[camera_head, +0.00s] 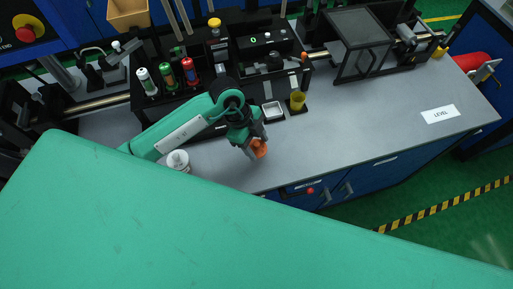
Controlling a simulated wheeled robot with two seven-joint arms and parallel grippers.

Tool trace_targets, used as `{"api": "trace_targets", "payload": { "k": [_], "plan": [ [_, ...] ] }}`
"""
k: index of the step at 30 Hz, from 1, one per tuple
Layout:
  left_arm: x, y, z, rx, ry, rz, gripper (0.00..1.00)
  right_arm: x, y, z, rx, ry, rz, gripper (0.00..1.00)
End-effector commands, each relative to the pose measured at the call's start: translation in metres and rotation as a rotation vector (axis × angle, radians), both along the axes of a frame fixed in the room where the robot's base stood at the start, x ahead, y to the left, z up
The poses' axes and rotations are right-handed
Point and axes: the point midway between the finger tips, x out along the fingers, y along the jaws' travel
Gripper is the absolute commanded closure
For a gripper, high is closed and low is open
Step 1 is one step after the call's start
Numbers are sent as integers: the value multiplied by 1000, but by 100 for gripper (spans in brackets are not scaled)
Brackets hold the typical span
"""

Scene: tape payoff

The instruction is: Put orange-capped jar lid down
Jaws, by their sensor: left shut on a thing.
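My left gripper (252,147) is over the grey bench top, pointing down. It is shut on the orange jar lid (260,149), which shows at its fingertips. I cannot tell whether the lid touches the bench. A white jar (178,160) stands on the bench to the left of the gripper, partly hidden by my green body part in front. My right gripper is not in view.
A small white tray (273,111) and a yellow cup (297,101) stand behind the gripper. Several capped bottles (168,77) sit in a black rack at the back left. The bench (365,125) is clear to the right, up to a LEVEL label (440,114).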

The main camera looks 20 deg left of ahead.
Motion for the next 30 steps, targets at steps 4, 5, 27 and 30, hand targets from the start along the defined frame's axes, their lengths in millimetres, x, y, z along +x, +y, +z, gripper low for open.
{"api": "trace_targets", "payload": {
  "k": [4, 5, 27, 30],
  "plan": [
    [-2, 0, -16, 1, 5, 0, 66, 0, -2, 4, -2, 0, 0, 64],
    [-1, 0, -20, 1, 5, 1, 66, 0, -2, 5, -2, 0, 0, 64],
    [-1, 0, -44, 0, 1, 0, 23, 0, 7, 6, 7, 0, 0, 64],
    [-1, 0, -44, 0, 1, 0, 23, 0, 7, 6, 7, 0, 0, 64]
  ]
}}
